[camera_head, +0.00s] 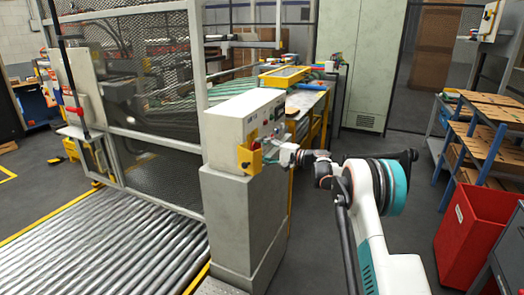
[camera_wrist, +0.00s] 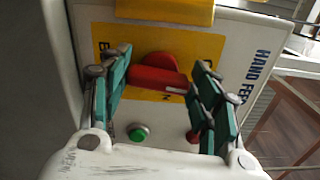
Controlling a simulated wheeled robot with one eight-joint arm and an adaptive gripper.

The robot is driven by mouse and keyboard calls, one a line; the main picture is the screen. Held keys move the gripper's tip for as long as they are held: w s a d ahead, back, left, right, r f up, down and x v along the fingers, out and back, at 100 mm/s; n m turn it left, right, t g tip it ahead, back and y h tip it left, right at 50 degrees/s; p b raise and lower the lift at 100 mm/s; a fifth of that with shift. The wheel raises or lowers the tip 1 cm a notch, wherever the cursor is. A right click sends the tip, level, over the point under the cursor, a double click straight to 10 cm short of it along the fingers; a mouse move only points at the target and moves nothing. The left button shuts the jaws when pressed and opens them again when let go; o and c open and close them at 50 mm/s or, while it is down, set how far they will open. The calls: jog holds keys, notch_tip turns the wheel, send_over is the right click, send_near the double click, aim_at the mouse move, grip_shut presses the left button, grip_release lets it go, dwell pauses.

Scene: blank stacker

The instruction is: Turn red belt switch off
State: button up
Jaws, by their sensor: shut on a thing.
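The red belt switch (camera_wrist: 160,78) is a red rotary handle on a yellow plate (camera_wrist: 208,48) on the front of a control box, close up in the wrist view. Its handle lies nearly level across the picture, tilted slightly down to the right. My gripper (camera_wrist: 164,64) has its teal fingers on either side of the handle and is shut on it. In the head view my gripper (camera_head: 285,156) reaches from the right to the front of the control box (camera_head: 240,118), which stands on a grey pedestal (camera_head: 230,210).
A green button (camera_wrist: 139,132) sits below the switch, and a yellow block (camera_wrist: 170,10) juts out above it. A roller conveyor (camera_head: 110,245) and mesh fence (camera_head: 150,100) are at left. A red bin (camera_head: 475,230) and shelf rack stand at right.

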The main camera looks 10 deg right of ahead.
jog(key=shift+f+n, duration=0.1)
jog(key=shift+n, duration=0.6)
jog(key=o, duration=1)
jog(key=shift+o, duration=0.2)
jog(key=v, duration=1.2)
jog(key=shift+a, duration=0.1)
